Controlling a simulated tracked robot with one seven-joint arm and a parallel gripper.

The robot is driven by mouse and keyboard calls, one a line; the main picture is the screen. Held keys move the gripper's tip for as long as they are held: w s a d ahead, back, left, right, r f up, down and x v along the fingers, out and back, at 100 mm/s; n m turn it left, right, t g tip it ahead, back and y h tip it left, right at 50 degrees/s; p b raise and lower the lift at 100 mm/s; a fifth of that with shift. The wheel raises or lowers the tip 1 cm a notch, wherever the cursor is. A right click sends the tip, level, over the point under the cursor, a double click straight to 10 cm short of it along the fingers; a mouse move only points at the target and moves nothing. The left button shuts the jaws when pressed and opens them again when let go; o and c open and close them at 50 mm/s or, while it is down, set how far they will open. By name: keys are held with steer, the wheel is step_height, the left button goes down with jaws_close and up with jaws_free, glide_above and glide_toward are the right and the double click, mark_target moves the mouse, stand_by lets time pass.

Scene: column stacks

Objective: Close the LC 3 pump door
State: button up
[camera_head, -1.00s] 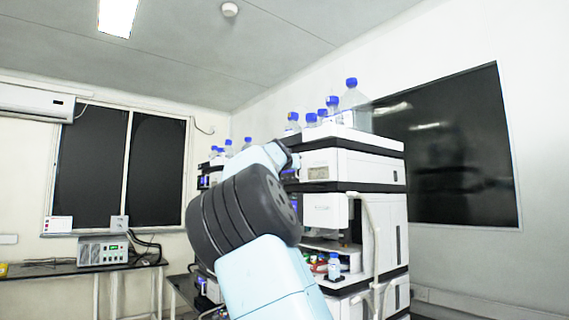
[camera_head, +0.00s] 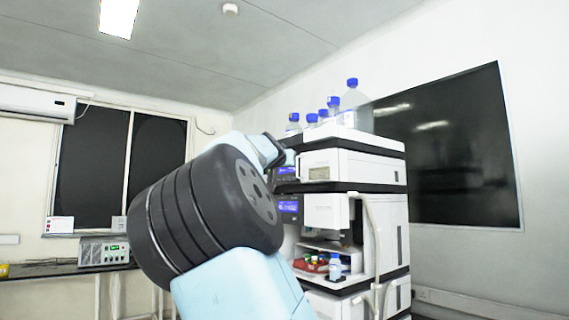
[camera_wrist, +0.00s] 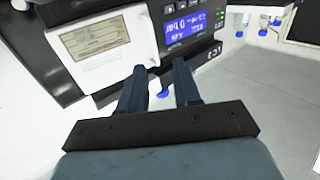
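A column of white and black instrument modules (camera_head: 385,172) stands right of centre in the head view. An upper white front panel with a label (camera_head: 322,166) and a lower white panel (camera_head: 326,211) stick out from it. I cannot tell which one is the LC 3 pump door. The wrist view shows a white panel with a grey label (camera_wrist: 97,40) beside a lit blue display (camera_wrist: 188,25). My gripper (camera_wrist: 161,72) is open, its two dark fingers apart just below the panel and display, with no panel between them. My arm hides part of the stack in the head view.
Several blue-capped bottles (camera_head: 352,100) stand on top of the stack. A small bottle (camera_head: 335,268) and red items (camera_head: 312,265) sit in an open bay below. A pale tube (camera_head: 375,240) hangs down the front. A bench with a grey device (camera_head: 103,252) is at left.

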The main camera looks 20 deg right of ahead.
steer(key=shift+v, duration=1.15)
